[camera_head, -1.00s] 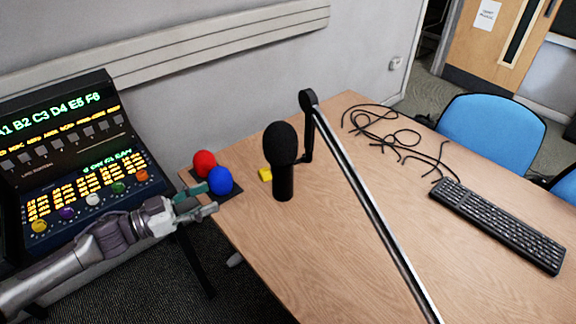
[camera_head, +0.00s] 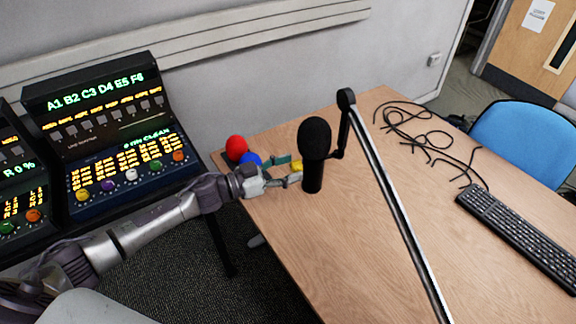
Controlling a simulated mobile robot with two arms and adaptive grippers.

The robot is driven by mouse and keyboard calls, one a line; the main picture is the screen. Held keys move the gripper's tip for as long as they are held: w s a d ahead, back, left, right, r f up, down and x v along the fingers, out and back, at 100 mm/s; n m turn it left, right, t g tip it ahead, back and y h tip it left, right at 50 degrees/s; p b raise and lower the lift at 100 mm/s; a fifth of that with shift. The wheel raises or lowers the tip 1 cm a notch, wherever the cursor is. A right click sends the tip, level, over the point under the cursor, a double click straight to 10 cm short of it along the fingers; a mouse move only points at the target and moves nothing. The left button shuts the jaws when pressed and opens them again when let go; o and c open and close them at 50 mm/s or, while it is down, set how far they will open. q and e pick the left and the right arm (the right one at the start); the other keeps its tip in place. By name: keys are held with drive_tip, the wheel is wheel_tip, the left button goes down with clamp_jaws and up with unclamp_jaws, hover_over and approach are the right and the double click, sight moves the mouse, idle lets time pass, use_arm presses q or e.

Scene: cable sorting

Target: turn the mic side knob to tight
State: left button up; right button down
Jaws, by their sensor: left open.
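The black microphone (camera_head: 313,155) hangs upright on its boom arm (camera_head: 390,195) above the wooden table. A small side joint (camera_head: 338,154) links it to the boom; a separate knob is too small to make out. My left gripper (camera_head: 294,171) is open, just left of the microphone's lower body, with its fingers pointing right towards it. A small yellow piece (camera_head: 296,165) shows between the fingertips and the microphone; I cannot tell whether the fingers touch it. My right gripper is not in view.
A control console (camera_head: 120,140) stands left. Black cables (camera_head: 425,140) and a keyboard (camera_head: 520,235) lie right. The table (camera_head: 310,250) is clear in front.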

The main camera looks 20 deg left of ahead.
use_arm(q)
drive_tip(key=shift+c, duration=0.4)
clamp_jaws()
drive_tip(key=m, duration=0.4)
drive_tip(key=shift+b, duration=0.4)
drive_tip(key=m+b, duration=0.1)
drive_tip(key=m, duration=0.3)
drive_tip(key=shift+s+d+f+m, duration=0.1)
drive_tip(key=shift+m, duration=0.2)
drive_tip(key=m+b, duration=0.2)
drive_tip(key=m, duration=0.2)
drive_tip(key=shift+f, duration=0.1)
drive_tip(key=m+b, duration=0.2)
drive_tip(key=m, duration=0.3)
drive_tip(key=shift+b, duration=0.3)
drive_tip(key=shift+m, duration=0.3)
